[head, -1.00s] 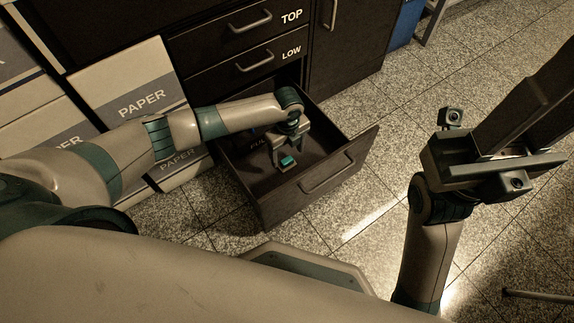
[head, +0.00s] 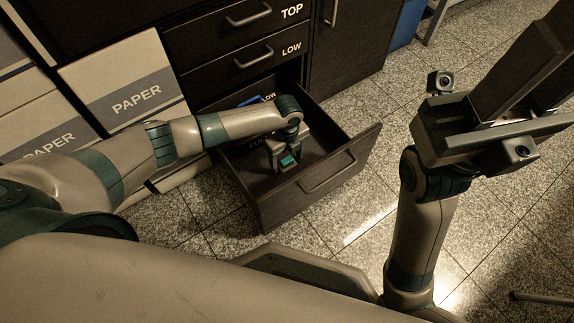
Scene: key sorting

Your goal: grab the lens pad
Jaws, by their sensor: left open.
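My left gripper (head: 286,152) reaches down into the open drawer (head: 318,180) with its fingers apart. A small teal piece (head: 288,160) shows between and just in front of the fingers, low in the drawer. It may be the lens pad, but it is too small to be sure, and I cannot tell if a finger touches it. My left forearm hides part of the drawer's inside. My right gripper (head: 540,65) is raised at the right, away from the drawer, with its fingers apart and their tips near or past the picture's edge.
A blue item (head: 249,100) lies at the back of the drawer, partly behind my forearm. Closed drawers marked TOP (head: 248,14) and LOW (head: 240,58) are above. Paper boxes (head: 125,80) stand at the left.

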